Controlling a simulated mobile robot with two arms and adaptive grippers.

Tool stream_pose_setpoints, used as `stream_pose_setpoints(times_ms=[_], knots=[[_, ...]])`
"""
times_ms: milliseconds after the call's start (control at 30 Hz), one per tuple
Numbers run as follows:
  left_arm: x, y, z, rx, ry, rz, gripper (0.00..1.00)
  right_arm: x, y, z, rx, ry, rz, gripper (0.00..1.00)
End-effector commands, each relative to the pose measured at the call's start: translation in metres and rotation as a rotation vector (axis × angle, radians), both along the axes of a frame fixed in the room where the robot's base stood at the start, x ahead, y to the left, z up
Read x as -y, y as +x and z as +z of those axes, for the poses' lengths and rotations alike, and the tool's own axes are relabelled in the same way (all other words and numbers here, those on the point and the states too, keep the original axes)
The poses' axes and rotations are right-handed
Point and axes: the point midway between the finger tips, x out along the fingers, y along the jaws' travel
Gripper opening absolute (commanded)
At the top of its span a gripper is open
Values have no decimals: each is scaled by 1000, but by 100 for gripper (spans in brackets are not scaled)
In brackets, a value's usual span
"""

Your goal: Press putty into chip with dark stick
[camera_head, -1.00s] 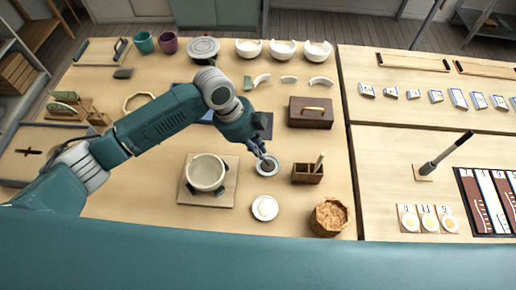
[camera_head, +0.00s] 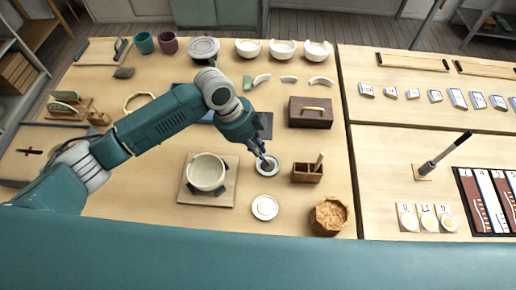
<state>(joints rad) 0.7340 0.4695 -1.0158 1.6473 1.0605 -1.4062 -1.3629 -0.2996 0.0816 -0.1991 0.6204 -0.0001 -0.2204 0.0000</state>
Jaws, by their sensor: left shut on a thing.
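My left gripper (camera_head: 265,161) reaches down over a small white dish (camera_head: 267,171) with a grey middle. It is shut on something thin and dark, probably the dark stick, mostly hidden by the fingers. The tip is at or just above the dish; I cannot tell if it touches. A cream bowl (camera_head: 206,173) sits upright on a square wooden board (camera_head: 209,202) with dark supports, left of the gripper. The chip and the putty cannot be made out clearly at this size. My right gripper is not in view.
A wooden holder (camera_head: 307,175) with a light stick stands right of the dish. A second white dish (camera_head: 265,208) and a tub of brown crumbs (camera_head: 328,217) are nearer. A lidded wooden box (camera_head: 310,113) stands behind. The table between bowl and dishes is clear.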

Motion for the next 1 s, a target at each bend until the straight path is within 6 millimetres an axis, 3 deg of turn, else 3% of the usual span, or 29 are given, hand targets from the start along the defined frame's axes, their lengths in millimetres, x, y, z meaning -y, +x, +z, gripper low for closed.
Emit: stream_pose_setpoints(times_ms=[1000], knots=[[-1,-1,71,-1,1,-1,0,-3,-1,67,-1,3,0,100]])
